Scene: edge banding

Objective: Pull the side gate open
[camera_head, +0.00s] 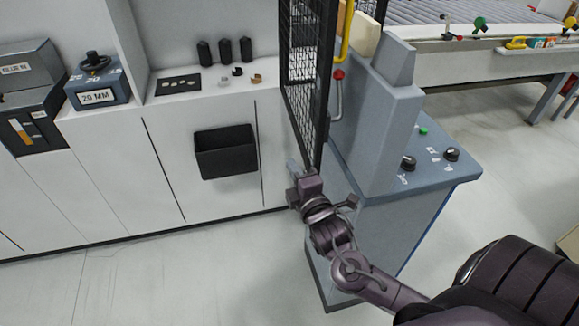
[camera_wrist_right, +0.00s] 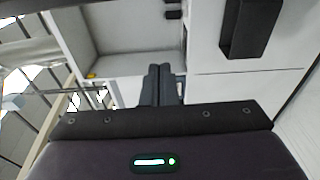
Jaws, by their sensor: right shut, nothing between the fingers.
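The side gate appears to be the black-framed mesh panel (camera_head: 302,70), standing upright and seen at a steep angle in the head view, between the white machine front and the grey-blue control cabinet. My right gripper (camera_head: 292,167) is at the gate's lower end, just left of its bottom corner. Whether it touches the frame cannot be told. In the right wrist view its two dark fingers (camera_wrist_right: 165,84) lie together with nothing between them. My left gripper is not in view.
The grey-blue control cabinet (camera_head: 380,215) with knobs stands right of my gripper. A black open bin (camera_head: 225,163) hangs on the white front (camera_head: 110,170); it also shows in the wrist view (camera_wrist_right: 248,28). A red-knobbed lever (camera_head: 338,75) is beside the gate. Floor at lower left is clear.

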